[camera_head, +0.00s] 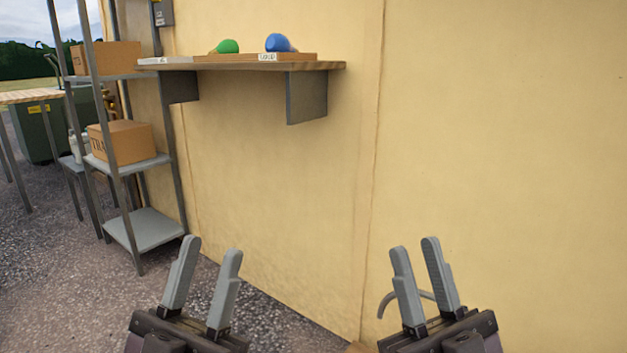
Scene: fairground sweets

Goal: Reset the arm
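My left gripper (206,247) is in the lower left-middle of the head view, pointing up, its two grey fingers apart with nothing between them. My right gripper (413,246) is at the lower right, also pointing up, its fingers apart and empty. Both are in front of the yellow wall, away from the shelves. The rest of both arms is mostly out of the picture.
A wall shelf (330,65) holds a green item (228,46) and a blue item (277,42). A metal rack (147,231) with cardboard boxes (122,143) stands at left. A grey curved handle (384,302) shows behind my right gripper. The yellow wall (510,130) fills the right.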

